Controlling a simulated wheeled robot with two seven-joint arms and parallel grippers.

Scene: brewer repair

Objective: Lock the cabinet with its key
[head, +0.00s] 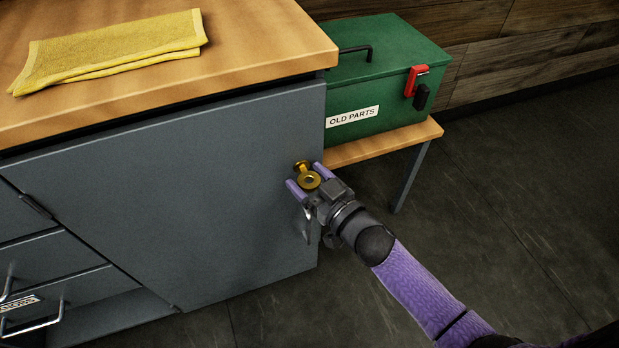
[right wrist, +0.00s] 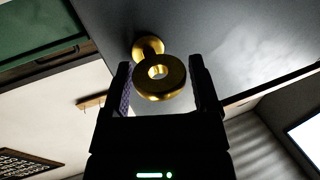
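The grey cabinet door (head: 190,190) looks shut under the wooden top. A gold key (head: 309,180) with a round ring bow sits at the brass lock (head: 301,166) near the door's right edge. In the right wrist view the key (right wrist: 160,88) points into the door face. My right gripper (head: 304,175) is open, with its purple fingers on either side of the bow. Narrow gaps seem to show beside the bow (right wrist: 163,95) in the right wrist view. A metal door handle (head: 307,226) is partly hidden beside the gripper. My left gripper is not in view.
A yellow cloth (head: 110,50) lies on the wooden top (head: 250,50). A green "OLD PARTS" box (head: 385,70) stands on a low bench (head: 400,137) right of the cabinet. Drawers (head: 60,290) are at lower left. The dark floor (head: 530,200) at right is clear.

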